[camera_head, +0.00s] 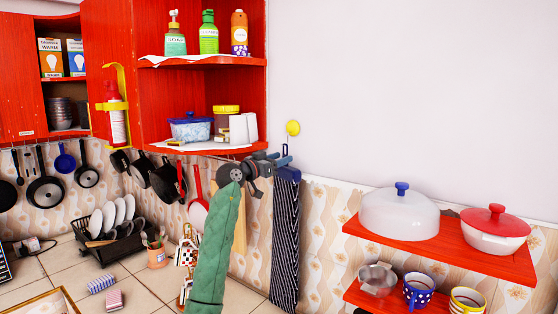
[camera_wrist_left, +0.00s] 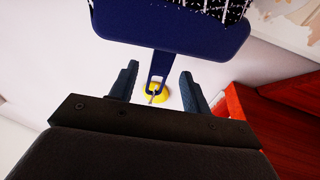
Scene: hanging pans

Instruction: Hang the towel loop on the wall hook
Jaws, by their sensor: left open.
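The towel (camera_head: 285,245) is dark with pale stripes and hangs against the tiled wall, below a blue top band. In the left wrist view, the blue band (camera_wrist_left: 170,32) has a narrow blue loop (camera_wrist_left: 158,66) whose end overlaps the yellow wall hook (camera_wrist_left: 157,95). The hook's peg shows inside the loop's end; I cannot tell how firmly it seats. The hook also shows in the head view (camera_head: 292,128), just above the towel. My left gripper (camera_head: 283,158) is open at the towel's top, its fingers apart on either side of the loop, with gaps. My right gripper is out of view.
The red cabinet (camera_head: 200,100) is close on the left of the hook. Pans and a red utensil (camera_head: 198,208) hang beneath it. A red shelf (camera_head: 470,255) with lidded pots is at right. The wall above the hook is clear.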

